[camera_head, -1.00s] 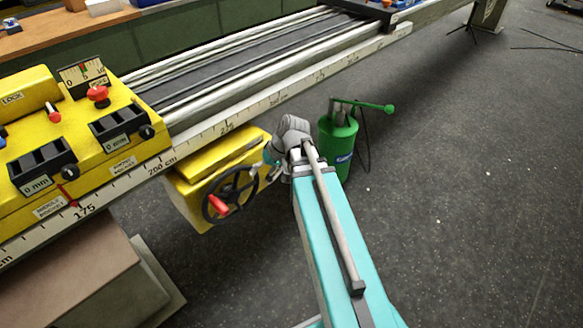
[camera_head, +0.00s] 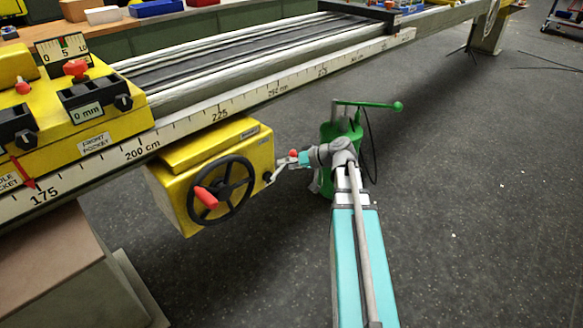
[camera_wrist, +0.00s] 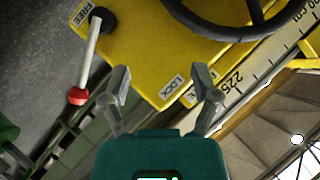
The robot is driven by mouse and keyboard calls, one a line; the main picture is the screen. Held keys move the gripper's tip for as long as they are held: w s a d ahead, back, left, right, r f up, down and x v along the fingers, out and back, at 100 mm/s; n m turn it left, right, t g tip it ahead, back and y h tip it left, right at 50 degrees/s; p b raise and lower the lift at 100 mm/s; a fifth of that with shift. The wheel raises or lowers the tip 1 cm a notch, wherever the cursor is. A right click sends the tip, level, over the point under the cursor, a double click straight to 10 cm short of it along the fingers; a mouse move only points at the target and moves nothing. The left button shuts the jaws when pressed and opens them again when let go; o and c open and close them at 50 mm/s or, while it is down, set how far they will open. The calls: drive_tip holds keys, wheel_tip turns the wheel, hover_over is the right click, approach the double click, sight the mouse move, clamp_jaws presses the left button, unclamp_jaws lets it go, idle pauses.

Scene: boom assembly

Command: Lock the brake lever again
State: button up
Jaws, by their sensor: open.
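The brake lever (camera_wrist: 89,58) is a light metal rod with a red ball knob (camera_wrist: 77,96), pivoting on the yellow box (camera_wrist: 135,50). In the wrist view a FREE label (camera_wrist: 85,15) lies beside the pivot and a LOCK label (camera_wrist: 172,92) lies further right. The rod slants down and left from its pivot. My gripper (camera_wrist: 162,78) is open and empty. Its left finger is right of the rod and knob, apart from them in the picture. In the head view my gripper (camera_head: 301,160) is by the red knob at the box's right side, partly hidden by my wrist.
A black handwheel (camera_head: 222,190) with a red handle is on the box's front. A green pump can (camera_head: 327,185) stands close behind my wrist. The scaled rail (camera_head: 240,107) runs above the box. Dark floor to the right is open.

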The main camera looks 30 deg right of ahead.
sight(296, 155)
drive_tip(key=d+f+m+t+b, duration=0.1)
drive_tip(key=d+f+t+b, duration=0.2)
drive_tip(key=d+b, duration=0.4)
drive_tip(key=d+f+t+b, duration=0.4)
drive_tip(key=d+b, duration=0.3)
drive_tip(key=d, duration=0.1)
drive_tip(key=shift+w+d+f+m, duration=0.15)
drive_tip(key=shift+w+d+m, duration=0.1)
drive_tip(key=shift+w+m, duration=0.15)
drive_tip(key=x, duration=1.3)
drive_tip(key=shift+w+a, duration=0.2)
drive_tip(key=shift+w, duration=0.15)
clamp_jaws()
drive_tip(key=shift+a, duration=0.25)
